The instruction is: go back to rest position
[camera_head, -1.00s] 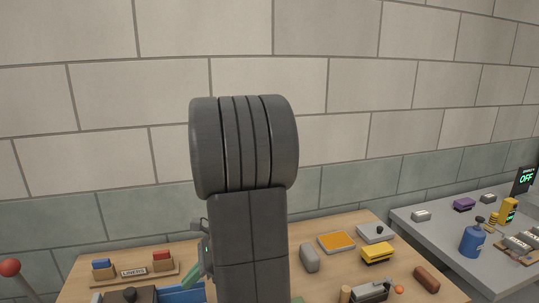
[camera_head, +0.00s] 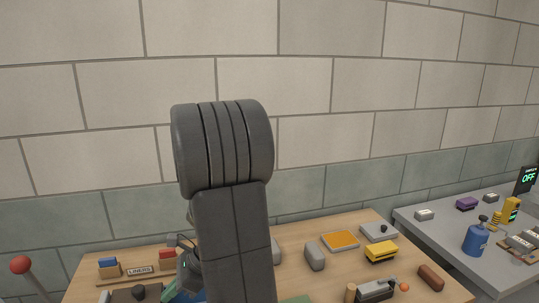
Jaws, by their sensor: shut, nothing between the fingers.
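My arm stands upright in the middle of the head view and hides much of the wooden table (camera_head: 330,280) behind it. Part of my gripper (camera_head: 184,272) shows low at the arm's left side, over the table's left half. It is shut and holds nothing. Its fingertips are hard to make out against the blue thing (camera_head: 185,296) behind them.
A liners rack (camera_head: 138,271) stands at the table's back left. A grey rounded block (camera_head: 315,256), an orange-topped tray (camera_head: 340,241), a yellow block (camera_head: 381,252) and a brown block (camera_head: 431,277) lie on the right. A grey bench (camera_head: 440,233) holds a blue bottle (camera_head: 476,239).

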